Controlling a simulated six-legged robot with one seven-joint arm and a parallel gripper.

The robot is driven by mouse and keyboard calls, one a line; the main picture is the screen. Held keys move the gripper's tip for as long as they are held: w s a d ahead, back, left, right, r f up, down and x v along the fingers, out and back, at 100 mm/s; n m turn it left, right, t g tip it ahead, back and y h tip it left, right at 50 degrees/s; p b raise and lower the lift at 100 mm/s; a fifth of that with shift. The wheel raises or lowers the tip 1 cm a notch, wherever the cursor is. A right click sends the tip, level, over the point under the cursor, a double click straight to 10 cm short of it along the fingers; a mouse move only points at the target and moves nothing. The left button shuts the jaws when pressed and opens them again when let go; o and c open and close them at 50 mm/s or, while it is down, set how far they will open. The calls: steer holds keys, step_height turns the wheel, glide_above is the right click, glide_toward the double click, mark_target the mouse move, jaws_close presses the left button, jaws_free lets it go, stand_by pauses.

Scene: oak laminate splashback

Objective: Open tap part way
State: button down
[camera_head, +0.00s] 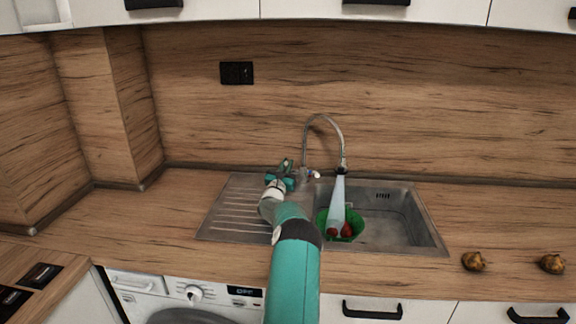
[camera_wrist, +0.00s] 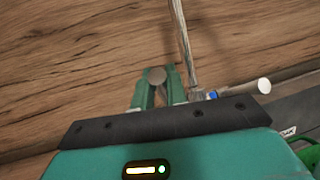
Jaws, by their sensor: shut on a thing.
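A chrome tap (camera_head: 305,140) with a tall curved spout stands behind the sink; its column also shows in the wrist view (camera_wrist: 187,50). Water (camera_head: 337,200) runs from the spout into a green colander (camera_head: 322,222) holding red round items. A pale lever (camera_wrist: 250,89) with a blue mark sticks out right of the tap base. My gripper (camera_head: 285,168) is at the left of the base. In the wrist view its fingers (camera_wrist: 156,88) are shut on a round grey knob (camera_wrist: 156,74), seen end-on, which looks like the tap's left handle. The gripper hides this handle in the head view.
The steel sink (camera_head: 405,222) has a ribbed drainer (camera_head: 225,215) at its left, under my arm. Two brownish round items (camera_head: 474,261) (camera_head: 552,264) lie on the counter at right. The wooden splashback (camera_head: 430,110) rises close behind the tap.

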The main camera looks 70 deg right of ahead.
steer(key=c, duration=1.4)
jaws_free()
steer(key=shift+d+r, duration=0.1)
steer(key=a, duration=1.3)
steer(key=shift+f, duration=0.2)
